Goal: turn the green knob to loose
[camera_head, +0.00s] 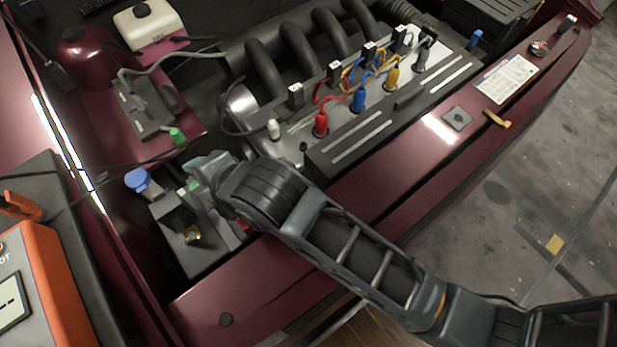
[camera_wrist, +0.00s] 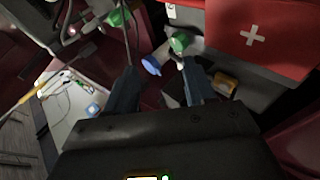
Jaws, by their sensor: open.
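A green knob (camera_wrist: 181,42) shows in the wrist view just beyond my fingertips, beside a blue cap (camera_wrist: 151,65). In the head view, a green piece (camera_head: 192,186) shows next to my gripper (camera_head: 207,167), partly hidden by it. A second green piece (camera_head: 177,136) stands on the bracket behind; it also shows at the top of the wrist view (camera_wrist: 116,16). My gripper's two fingers (camera_wrist: 160,76) are apart in the wrist view, with nothing held between them. I cannot read the knob's markings or its turn position.
The grey battery-like block (camera_head: 192,258) sits below my gripper, with a brass-coloured terminal (camera_head: 192,237). The engine (camera_head: 330,125) with coloured plugs and hanging cables lies behind. The maroon car edge runs under my arm.

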